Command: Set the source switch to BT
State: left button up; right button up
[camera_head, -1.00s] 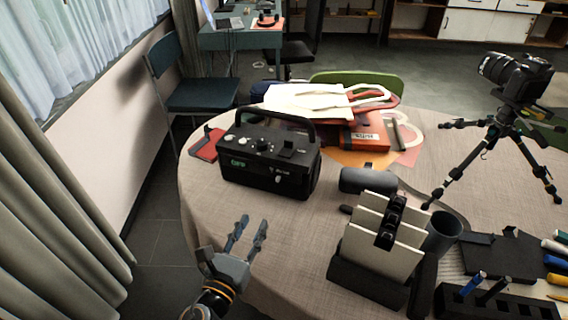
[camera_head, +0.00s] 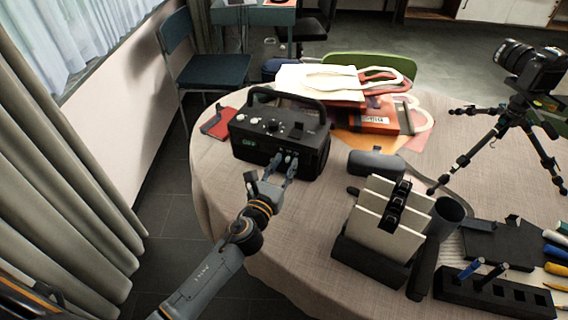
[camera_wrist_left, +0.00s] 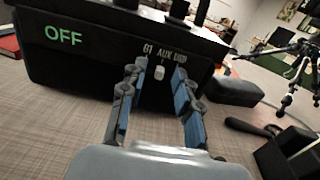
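The black radio (camera_head: 260,150) with a carry handle stands upright on the table's left part. In the left wrist view the radio's front (camera_wrist_left: 80,75) shows a green display reading OFF. The small pale source switch (camera_wrist_left: 159,73) sits on that front below a row of labels, roughly BT, AUX, USB. It looks roughly below AUX, but its exact setting is hard to tell. My left gripper (camera_head: 284,163) is open at the radio's front, with its fingers (camera_wrist_left: 160,80) on either side of the switch. I cannot tell whether they touch it. My right gripper is not in view.
A dark speaker-like case (camera_head: 376,164) and an upright file holder (camera_head: 375,258) stand right of the radio. Bags and a red box (camera_head: 375,119) lie behind it. A camera tripod (camera_head: 508,130) stands at the right. Bare tablecloth lies in front of the radio.

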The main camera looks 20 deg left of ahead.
pick_arm(q)
jog(key=shift+w, duration=0.1)
jog(key=shift+c, duration=0.4)
grip_shut()
jog(key=shift+w+a, duration=0.1)
jog(key=shift+a, duration=1.15)
jog(key=shift+o, duration=0.4)
grip_release()
